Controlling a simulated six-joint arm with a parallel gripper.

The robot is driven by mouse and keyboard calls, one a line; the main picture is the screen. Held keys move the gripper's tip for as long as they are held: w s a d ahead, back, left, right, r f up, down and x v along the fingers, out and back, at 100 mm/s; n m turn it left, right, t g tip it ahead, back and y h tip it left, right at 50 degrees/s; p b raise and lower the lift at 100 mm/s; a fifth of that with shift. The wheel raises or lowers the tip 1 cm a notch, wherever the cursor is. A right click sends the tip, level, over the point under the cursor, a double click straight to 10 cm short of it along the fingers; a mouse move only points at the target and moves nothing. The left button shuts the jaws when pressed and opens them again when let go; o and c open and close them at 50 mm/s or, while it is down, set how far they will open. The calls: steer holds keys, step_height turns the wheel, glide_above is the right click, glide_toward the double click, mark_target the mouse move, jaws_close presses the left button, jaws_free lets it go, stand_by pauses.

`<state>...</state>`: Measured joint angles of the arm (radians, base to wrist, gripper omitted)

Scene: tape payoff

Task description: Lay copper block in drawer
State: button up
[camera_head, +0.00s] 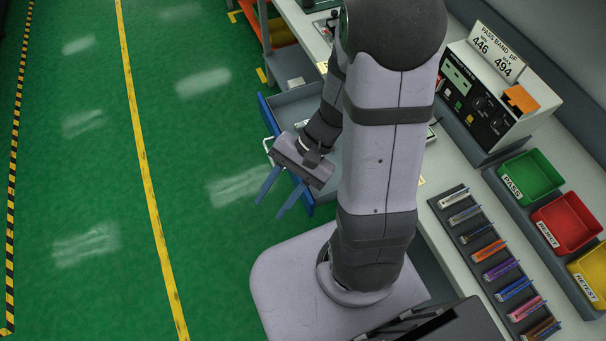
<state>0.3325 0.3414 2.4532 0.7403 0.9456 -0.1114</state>
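The drawer (269,116) is pulled out from under the bench. It has a blue front, a pale handle and a grey inside, and my arm covers much of it. My gripper (268,210) is just outside the drawer front, pointing down and left. Its two blue fingers are apart with nothing visible between them. I do not see a clear copper block. An orange block (521,98) sits on the test instrument at the right, and I cannot tell if it is the copper one. The rest of the drawer's inside is hidden.
The test instrument (483,104) stands on the bench under a "PASS BAND" sign. Green (531,161), red (546,230) and yellow (585,262) bins line the right side. A dark rack (451,207) holds several coloured strips. The green floor at left is clear.

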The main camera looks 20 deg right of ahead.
steer(key=d+r+n+t+h, duration=0.2)
steer(key=d+r+n+h, duration=0.1)
steer(key=d+n+h, duration=0.4)
steer(key=n+h, duration=0.1)
steer(key=n, duration=0.1)
steer(key=shift+w+r+n, duration=0.35)
steer(key=shift+w+n, duration=0.05)
steer(key=shift+d+f, duration=0.1)
steer(key=w+a+f+m+t+b, duration=0.1)
steer(key=w+a+f+b, duration=0.1)
steer(key=f+b, duration=1.2)
steer(key=w+a+f+t+y+b, duration=0.1)
steer(key=w+a+f+b, duration=0.15)
steer(key=f+b, duration=1.2)
steer(key=w+a+f+m+t+b, duration=0.1)
steer(key=a+f+b, duration=0.2)
steer(key=f+b, duration=1.15)
steer(key=s+d+f+g+b, duration=0.1)
steer(key=d+f+b, duration=0.1)
steer(key=f+b, duration=0.7)
steer(key=s+d+f+n+g+b, duration=0.1)
steer(key=s+d+f+b, duration=0.1)
steer(key=f+b, duration=0.7)
steer(key=s+d+f+n+h+b, duration=0.1)
steer(key=s+d+f+b, duration=0.1)
steer(key=f+b, duration=0.7)
steer(key=shift+s+d+f+g+b, duration=0.3)
steer(key=shift+d+g+b, duration=0.1)
steer(key=shift+d, duration=0.35)
